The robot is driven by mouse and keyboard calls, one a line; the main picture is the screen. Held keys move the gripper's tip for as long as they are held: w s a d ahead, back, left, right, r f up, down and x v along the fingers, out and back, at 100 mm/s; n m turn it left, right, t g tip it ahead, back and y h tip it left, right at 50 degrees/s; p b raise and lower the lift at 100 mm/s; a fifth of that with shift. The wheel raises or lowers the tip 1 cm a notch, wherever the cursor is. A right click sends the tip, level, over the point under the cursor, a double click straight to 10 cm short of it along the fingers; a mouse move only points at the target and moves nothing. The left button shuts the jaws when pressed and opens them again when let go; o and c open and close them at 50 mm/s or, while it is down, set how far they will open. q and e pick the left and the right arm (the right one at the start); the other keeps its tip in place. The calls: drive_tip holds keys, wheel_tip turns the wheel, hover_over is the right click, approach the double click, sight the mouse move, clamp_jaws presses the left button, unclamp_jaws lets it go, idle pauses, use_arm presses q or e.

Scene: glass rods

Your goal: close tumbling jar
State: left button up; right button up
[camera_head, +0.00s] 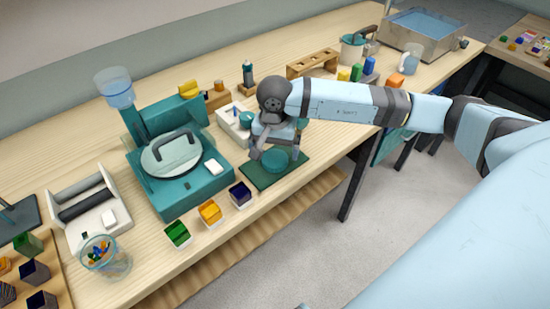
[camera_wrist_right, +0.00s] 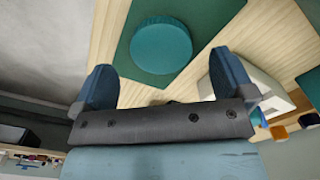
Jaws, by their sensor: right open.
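A round teal lid (camera_head: 277,162) lies on a dark green mat (camera_head: 264,183) at the table's front. In the right wrist view the lid (camera_wrist_right: 160,52) shows whole, a flat disc on the mat (camera_wrist_right: 205,15). My right gripper (camera_head: 275,147) is above the lid, fingers pointing down; in the wrist view the gripper (camera_wrist_right: 164,80) is open and empty, fingers apart on either side below the lid. A clear glass jar (camera_head: 99,252) with colourful pieces in it stands at the front left, its top seemingly uncovered. My left gripper is not in view.
A white device with dark rollers (camera_head: 85,208) stands behind the jar. A teal machine (camera_head: 185,190) with a round handled disc stands between jar and mat. Green, orange and dark blue boxes (camera_head: 209,212) line the front edge. A small white device (camera_head: 232,122) is behind the mat.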

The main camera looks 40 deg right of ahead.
sight(275, 160)
wheel_tip(275, 160, down, 4)
drive_tip(key=shift+r, duration=0.1)
drive_tip(key=shift+c, duration=0.2)
drive_tip(key=c, duration=0.9)
